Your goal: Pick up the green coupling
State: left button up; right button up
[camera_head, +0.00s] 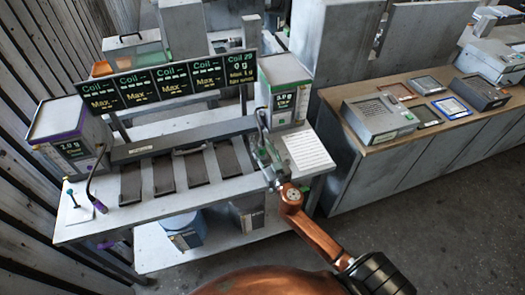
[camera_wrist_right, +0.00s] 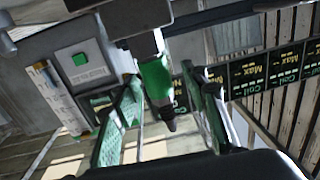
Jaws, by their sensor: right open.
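The green coupling (camera_wrist_right: 155,78) shows in the right wrist view, with a grey upper part and a dark tip pointing down. It is between the two fingers of my right gripper (camera_wrist_right: 163,86), with gaps visible on both sides. In the head view my right gripper (camera_head: 265,158) is beside the green-trimmed box (camera_head: 286,88) at the right end of the bench. The gripper is open. The coupling is too small and cluttered to make out clearly in the head view. My left gripper is not in view.
The bench (camera_head: 225,192) carries several dark plates, a paper sheet (camera_head: 308,150) and a purple-trimmed box (camera_head: 68,137). A row of coil displays (camera_head: 160,82) stands above it. A side counter (camera_head: 375,158) with a grey device (camera_head: 380,118) is at right.

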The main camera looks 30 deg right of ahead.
aim_at(263, 144)
jog(key=shift+c, duration=0.7)
grip_shut()
jog(key=shift+r, duration=0.55)
notch_tip(263, 144, up, 2)
jog(key=shift+r+p, duration=0.25)
jog(key=shift+p, duration=0.45)
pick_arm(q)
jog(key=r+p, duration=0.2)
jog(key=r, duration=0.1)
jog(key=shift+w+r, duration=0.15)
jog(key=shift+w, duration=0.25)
pick_arm(e)
jog(key=s+a+r, duration=0.9)
jog(key=a, duration=0.1)
jog(key=shift+s+a+r, duration=0.15)
jog(key=shift+a+r, duration=0.05)
jog(key=shift+a, duration=0.1)
